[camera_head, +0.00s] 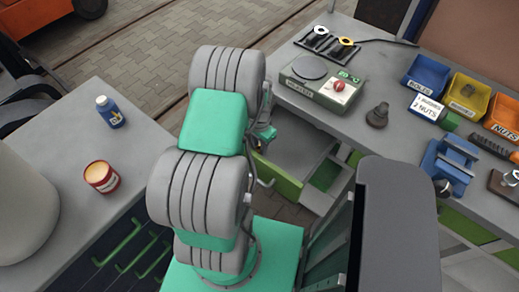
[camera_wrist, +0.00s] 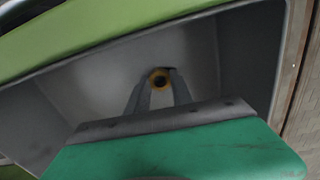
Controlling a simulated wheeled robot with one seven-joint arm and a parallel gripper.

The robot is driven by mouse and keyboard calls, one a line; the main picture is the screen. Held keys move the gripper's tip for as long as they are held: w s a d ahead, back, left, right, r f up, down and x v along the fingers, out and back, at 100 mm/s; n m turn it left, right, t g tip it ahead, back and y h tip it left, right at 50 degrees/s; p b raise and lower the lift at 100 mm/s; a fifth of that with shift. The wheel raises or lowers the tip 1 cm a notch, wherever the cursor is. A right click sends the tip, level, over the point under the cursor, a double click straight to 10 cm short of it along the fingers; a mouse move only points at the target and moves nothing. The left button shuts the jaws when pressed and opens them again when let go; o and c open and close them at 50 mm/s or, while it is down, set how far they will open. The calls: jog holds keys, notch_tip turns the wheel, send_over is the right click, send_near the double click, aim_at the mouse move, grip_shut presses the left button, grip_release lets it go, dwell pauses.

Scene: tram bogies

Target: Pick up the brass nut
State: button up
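The brass nut (camera_wrist: 159,79) shows in the wrist view as a small yellow-brown ring with a dark hole, inside a grey open drawer (camera_wrist: 85,85). My gripper (camera_wrist: 160,84) reaches into this drawer, its two grey fingers on either side of the nut's place in the picture. The fingers stand a little apart and the nut spans the gap at their tips. Whether they touch it, or it lies just beyond them, I cannot tell.
The right bench (camera_head: 375,135) carries a grey scale (camera_head: 322,84), a dark knob-like part (camera_head: 377,115), blue (camera_head: 427,73) and yellow (camera_head: 467,94) bins and a blue fixture (camera_head: 449,165). The left bench (camera_head: 75,135) holds a blue bottle (camera_head: 110,111) and a red tin (camera_head: 102,177). Drawer walls surround my fingers.

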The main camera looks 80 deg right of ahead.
grip_shut()
jog(key=shift+r, duration=0.1)
